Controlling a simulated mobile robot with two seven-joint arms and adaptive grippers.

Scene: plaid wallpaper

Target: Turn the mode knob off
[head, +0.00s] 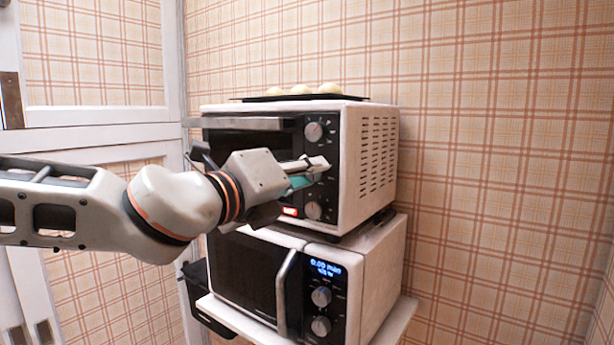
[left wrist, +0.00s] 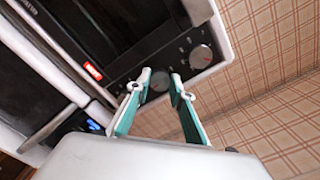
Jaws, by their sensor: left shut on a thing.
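A white toaster oven (head: 365,165) has a dark control panel with knobs in a column. The upper knob (head: 314,131) and the lower knob (head: 313,210) show in the head view. My left gripper (head: 318,166) is at the panel between them and hides what lies behind it. In the left wrist view, my left gripper (left wrist: 160,88) has its two fingers around a knob (left wrist: 160,80), the middle one by its place. It is shut on this knob. Another knob (left wrist: 201,56) is beside it, clear of the fingers. The knob labels are too small to read. My right gripper is not in view.
A microwave (head: 375,275) with a blue display stands underneath on a white stand (head: 398,322). A dark tray (head: 335,97) with pale round items lies on the oven. Plaid wall is to the right.

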